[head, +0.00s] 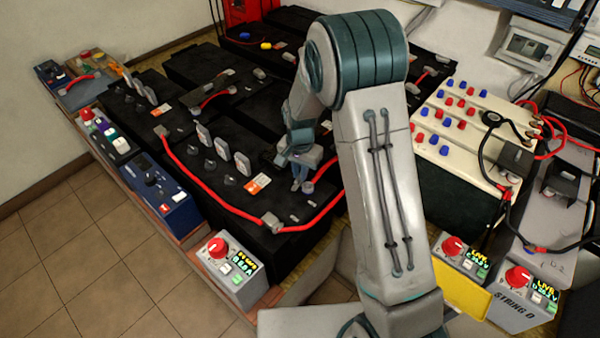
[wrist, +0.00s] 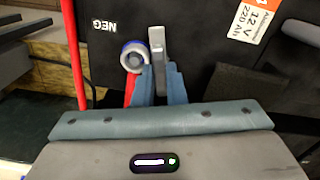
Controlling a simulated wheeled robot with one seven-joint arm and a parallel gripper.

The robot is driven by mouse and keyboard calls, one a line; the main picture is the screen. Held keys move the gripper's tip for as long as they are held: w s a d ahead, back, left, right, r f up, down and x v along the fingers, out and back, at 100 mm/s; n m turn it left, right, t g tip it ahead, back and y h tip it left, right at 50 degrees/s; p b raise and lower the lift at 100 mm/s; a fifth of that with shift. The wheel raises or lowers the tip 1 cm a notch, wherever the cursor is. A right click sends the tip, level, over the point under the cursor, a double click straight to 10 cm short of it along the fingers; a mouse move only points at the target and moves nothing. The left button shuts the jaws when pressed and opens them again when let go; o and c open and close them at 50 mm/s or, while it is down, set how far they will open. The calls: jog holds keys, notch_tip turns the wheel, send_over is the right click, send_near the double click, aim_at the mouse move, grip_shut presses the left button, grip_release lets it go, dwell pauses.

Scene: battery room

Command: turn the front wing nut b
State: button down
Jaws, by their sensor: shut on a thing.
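My gripper (head: 300,182) is over the front part of a black battery (head: 262,212), near its right side. In the wrist view my gripper (wrist: 156,84) has its two blue-grey fingers shut on the lower part of an upright grey metal piece, which I take to be front wing nut b (wrist: 157,47). Its lower end is hidden between the fingers. A blue and white ring (wrist: 133,57) is just left of it, by the "NEG" mark. In the head view the fingers and arm mostly hide the nut.
A red cable (head: 196,183) runs along the battery's front to a grey clamp (head: 271,222). Several upright grey tabs (head: 242,163) stand left of the gripper. Instrument boxes (head: 235,266) line the front edge. A cream-topped battery (head: 462,130) is right of my arm.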

jog(key=n+b, duration=0.1)
jog(key=n, duration=0.2)
jog(key=shift+n, duration=0.4)
jog(key=n, duration=0.3)
jog(key=shift+n+b, duration=0.3)
jog(key=shift+b, duration=0.05)
jog(key=n, duration=0.3)
jog(key=shift+n, duration=0.3)
jog(key=shift+r+n, duration=0.1)
jog(key=shift+n, duration=1.7)
jog(key=shift+w, duration=0.1)
jog(key=c, duration=1.5)
grip_release()
notch_tip(320, 180, up, 14)
jog(key=shift+f+p, duration=0.1)
jog(key=shift+p, duration=0.25)
